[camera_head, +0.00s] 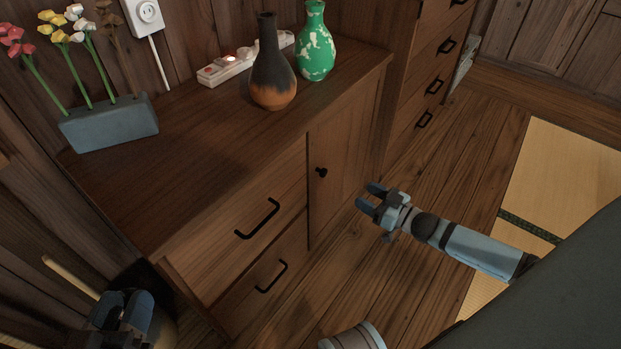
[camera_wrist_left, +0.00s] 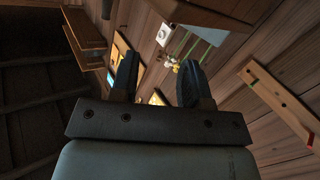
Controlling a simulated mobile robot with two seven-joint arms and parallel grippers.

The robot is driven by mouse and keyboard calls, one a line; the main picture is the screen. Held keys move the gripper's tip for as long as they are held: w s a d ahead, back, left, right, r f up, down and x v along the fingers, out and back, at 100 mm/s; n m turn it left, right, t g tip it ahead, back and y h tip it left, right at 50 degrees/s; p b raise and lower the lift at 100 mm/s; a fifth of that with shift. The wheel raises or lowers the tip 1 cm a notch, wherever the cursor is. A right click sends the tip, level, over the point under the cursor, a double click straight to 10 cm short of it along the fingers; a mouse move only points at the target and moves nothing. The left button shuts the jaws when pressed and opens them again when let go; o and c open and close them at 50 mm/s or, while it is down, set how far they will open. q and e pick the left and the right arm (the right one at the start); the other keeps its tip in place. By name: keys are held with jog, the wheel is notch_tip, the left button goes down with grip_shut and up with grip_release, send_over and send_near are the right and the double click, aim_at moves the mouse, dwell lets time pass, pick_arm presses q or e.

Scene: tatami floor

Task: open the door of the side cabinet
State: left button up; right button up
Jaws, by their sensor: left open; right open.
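The side cabinet (camera_head: 230,170) is dark wood. Its door (camera_head: 343,150) is on the right part of the front and appears shut, with a small black knob (camera_head: 321,172). My right gripper (camera_head: 370,196) is open and empty, in front of the door and to the right of the knob, apart from it. My left gripper (camera_head: 128,302) is at the lower left, near the cabinet's left end. It is open and also shows in the left wrist view (camera_wrist_left: 158,82), with nothing between the fingers.
Two drawers with black handles (camera_head: 258,219) are left of the door. On top stand a dark vase (camera_head: 272,75), a green vase (camera_head: 315,45), a power strip (camera_head: 226,68) and a grey flower planter (camera_head: 108,124). A taller drawer chest (camera_head: 428,75) stands at the right.

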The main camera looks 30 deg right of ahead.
aim_at(325, 173)
pick_arm(q)
jog(key=m+b, duration=0.1)
jog(key=w+a+m+b, duration=0.1)
jog(key=b, duration=0.1)
jog(key=w+m+t+b, duration=0.1)
jog(key=b, duration=0.1)
jog(key=shift+w+a+f+h, duration=0.15)
jog(key=shift+f+h, duration=0.15)
jog(key=shift+h, duration=0.1)
pick_arm(e)
jog(key=x, duration=1.3)
jog(key=shift+w+a+r, duration=0.15)
jog(key=shift+w, duration=0.05)
pick_arm(q)
jog(key=shift+r, duration=0.1)
pick_arm(e)
grip_shut()
